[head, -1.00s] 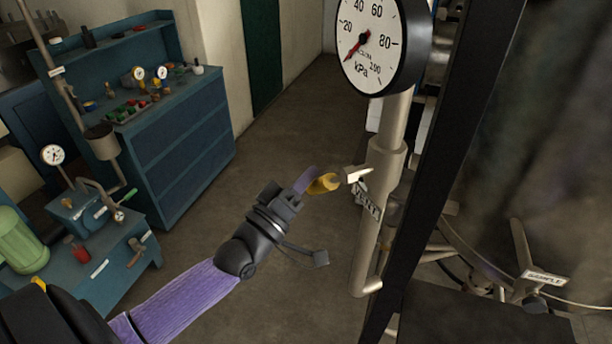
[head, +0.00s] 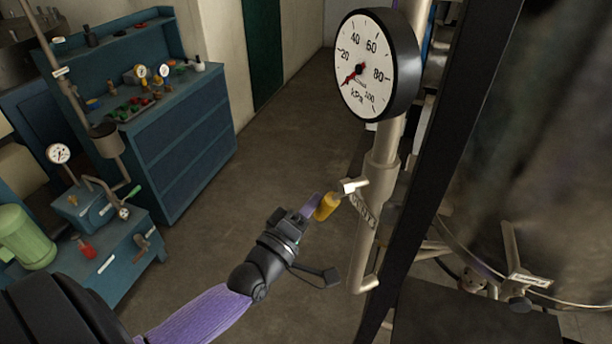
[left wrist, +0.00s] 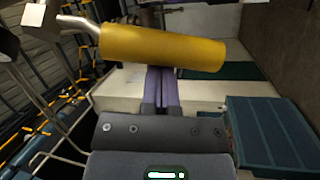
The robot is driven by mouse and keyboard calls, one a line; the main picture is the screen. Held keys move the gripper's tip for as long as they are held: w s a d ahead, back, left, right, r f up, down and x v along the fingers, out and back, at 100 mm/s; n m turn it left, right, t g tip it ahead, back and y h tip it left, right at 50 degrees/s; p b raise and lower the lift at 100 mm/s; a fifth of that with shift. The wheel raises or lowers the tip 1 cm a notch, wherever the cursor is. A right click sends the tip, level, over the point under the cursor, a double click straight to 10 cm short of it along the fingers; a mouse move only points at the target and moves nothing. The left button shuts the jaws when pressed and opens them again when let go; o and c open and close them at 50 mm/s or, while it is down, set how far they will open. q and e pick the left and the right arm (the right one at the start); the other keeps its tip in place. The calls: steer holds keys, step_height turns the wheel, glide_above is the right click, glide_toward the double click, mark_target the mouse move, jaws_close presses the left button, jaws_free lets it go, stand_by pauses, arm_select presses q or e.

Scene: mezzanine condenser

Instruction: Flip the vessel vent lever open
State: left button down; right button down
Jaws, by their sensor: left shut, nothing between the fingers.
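The vent lever has a yellow handle (head: 326,206) on a short metal stem at the vertical pipe (head: 370,225), beside a tag marked VENT (head: 363,211). The handle hangs tilted down and to the left. My left gripper (head: 312,205) is shut with nothing between its fingers, its tips at the handle's left side. In the left wrist view the yellow handle (left wrist: 165,47) lies across, just beyond the shut purple fingertips (left wrist: 161,85). I cannot tell whether they touch it. My right gripper is not in view.
A kPa gauge (head: 378,65) sits on the pipe above the lever. A dark post (head: 440,150) and a large vessel (head: 550,150) stand to the right. A blue bench (head: 180,140) and a pump stand (head: 110,245) are at left. The floor between is clear.

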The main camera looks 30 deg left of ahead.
mark_target(328, 215)
arm_select(q)
steer(key=d+n+p, duration=0.1)
steer(key=s+n+g+p, duration=0.1)
steer(key=n, duration=0.1)
steer(key=shift+d+f+y+p, duration=0.3)
steer(key=shift+d+f, duration=0.1)
steer(key=shift+s+d+f+g, duration=0.1)
steer(key=shift+s+d+g, duration=0.05)
steer(key=shift+g, duration=0.15)
steer(key=shift+s+d+f, duration=0.15)
steer(key=shift+s+d, duration=0.05)
steer(key=shift+d, duration=0.1)
steer(key=shift+d+p, duration=0.1)
steer(key=shift+p, duration=0.2)
